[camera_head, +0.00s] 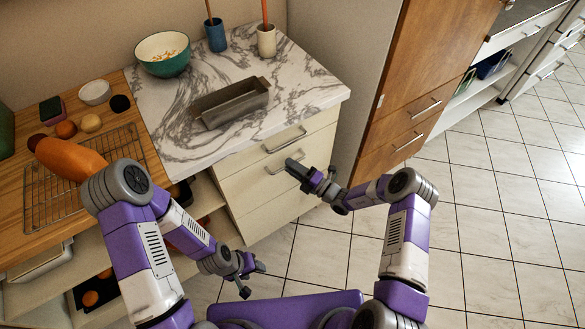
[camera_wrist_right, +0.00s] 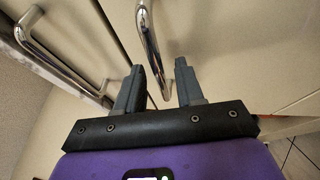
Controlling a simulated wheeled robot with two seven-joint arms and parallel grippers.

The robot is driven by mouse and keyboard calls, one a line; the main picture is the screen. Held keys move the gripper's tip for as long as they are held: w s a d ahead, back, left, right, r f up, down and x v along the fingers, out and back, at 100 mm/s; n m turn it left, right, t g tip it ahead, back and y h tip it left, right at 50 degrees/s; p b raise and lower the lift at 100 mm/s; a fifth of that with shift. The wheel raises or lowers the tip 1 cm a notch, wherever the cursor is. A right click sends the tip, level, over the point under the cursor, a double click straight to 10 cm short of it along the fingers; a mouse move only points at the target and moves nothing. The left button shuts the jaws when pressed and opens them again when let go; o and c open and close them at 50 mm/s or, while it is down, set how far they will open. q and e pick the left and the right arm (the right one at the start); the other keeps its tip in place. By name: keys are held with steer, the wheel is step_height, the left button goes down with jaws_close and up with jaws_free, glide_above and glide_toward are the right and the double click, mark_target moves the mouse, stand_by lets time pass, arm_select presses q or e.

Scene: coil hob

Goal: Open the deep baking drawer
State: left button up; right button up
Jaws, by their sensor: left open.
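The cream drawer cabinet (camera_head: 265,205) stands under the marble counter, and its stacked drawer fronts look shut. One bar handle (camera_head: 285,140) is on the top front, and a second handle (camera_head: 276,168) is below it. Which front is the deep baking drawer is not marked. My right gripper (camera_head: 292,168) is at the second handle and partly covers it. In the right wrist view a chrome handle (camera_wrist_right: 150,45) runs down between the open fingers (camera_wrist_right: 165,82), with gaps beside it; another handle (camera_wrist_right: 62,60) lies left. My left gripper (camera_head: 254,279) is open and empty, low before the shelves.
On the marble counter are a loaf tin (camera_head: 232,103), a green bowl (camera_head: 163,54) and two utensil pots. A wooden counter with a wire rack (camera_head: 45,205) is at left. A tall wooden cabinet (camera_head: 405,75) stands right of the drawers. Tiled floor (camera_head: 500,220) is clear at right.

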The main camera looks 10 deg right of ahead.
jaws_close()
stand_by(0.4)
